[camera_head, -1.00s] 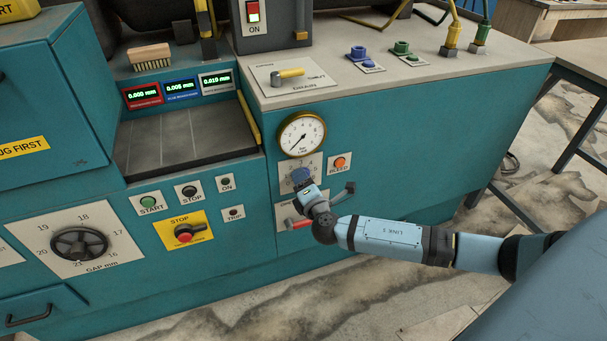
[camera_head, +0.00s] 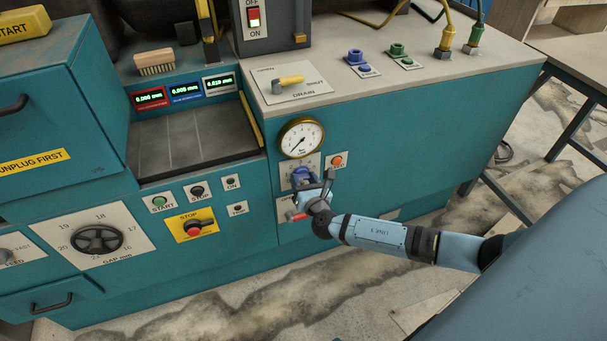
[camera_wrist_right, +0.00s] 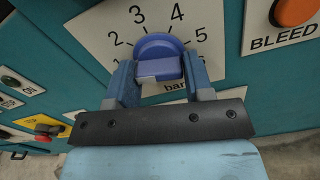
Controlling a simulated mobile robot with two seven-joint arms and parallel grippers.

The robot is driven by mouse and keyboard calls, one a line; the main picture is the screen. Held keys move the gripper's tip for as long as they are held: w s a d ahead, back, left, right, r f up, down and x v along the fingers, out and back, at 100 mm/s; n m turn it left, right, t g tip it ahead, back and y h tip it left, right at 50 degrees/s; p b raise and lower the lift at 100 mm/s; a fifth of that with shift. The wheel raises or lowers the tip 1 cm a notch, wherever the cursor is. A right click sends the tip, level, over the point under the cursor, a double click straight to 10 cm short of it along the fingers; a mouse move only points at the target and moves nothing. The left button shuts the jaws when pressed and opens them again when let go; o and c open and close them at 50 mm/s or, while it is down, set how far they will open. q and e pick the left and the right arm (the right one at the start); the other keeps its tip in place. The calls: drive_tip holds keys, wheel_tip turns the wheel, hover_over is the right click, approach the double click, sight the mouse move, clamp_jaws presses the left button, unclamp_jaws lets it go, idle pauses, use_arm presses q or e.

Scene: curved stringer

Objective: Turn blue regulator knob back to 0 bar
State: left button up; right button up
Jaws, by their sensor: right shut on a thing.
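The blue regulator knob (camera_wrist_right: 158,58) sits on a white dial plate (camera_wrist_right: 100,30) marked with numbers and "bar" in the right wrist view. The numbers 1 to 5 show around it; the 0 mark is not readable. My right gripper (camera_wrist_right: 160,75) is shut on the knob, one finger on each side. In the head view the knob (camera_head: 301,174) shows just above my right gripper (camera_head: 307,182), partly hidden by it. The round pressure gauge (camera_head: 301,138) is above the knob; its needle points to the lower left. My left gripper is not in view.
The orange BLEED button (camera_head: 336,160) is close to the right of the knob. A red-handled part (camera_head: 297,216) lies just below my gripper. The yellow drain lever (camera_head: 289,81) is on the top surface. The teal panel to the right is clear.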

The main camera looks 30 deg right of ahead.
drive_tip(key=n+p, duration=0.2)
drive_tip(key=shift+w+d+r+n, duration=0.15)
drive_tip(key=shift+r+n, duration=0.25)
drive_tip(key=shift+n+p, duration=0.6)
drive_tip(key=shift+n, duration=0.2)
drive_tip(key=shift+d+f+n+p, duration=0.1)
drive_tip(key=shift+n+p, duration=1)
drive_tip(key=shift+n, duration=0.6)
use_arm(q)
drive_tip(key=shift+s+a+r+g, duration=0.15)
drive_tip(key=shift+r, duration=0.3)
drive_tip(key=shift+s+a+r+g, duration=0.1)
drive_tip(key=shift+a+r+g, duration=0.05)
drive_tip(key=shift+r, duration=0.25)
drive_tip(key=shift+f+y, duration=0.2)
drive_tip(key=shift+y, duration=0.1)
use_arm(e)
drive_tip(key=shift+n, duration=0.3)
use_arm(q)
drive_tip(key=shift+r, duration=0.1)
use_arm(e)
drive_tip(key=o, duration=0.9)
drive_tip(key=shift+c, duration=0.2)
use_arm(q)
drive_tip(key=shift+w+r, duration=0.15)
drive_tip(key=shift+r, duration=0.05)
use_arm(e)
drive_tip(key=shift+f, duration=0.2)
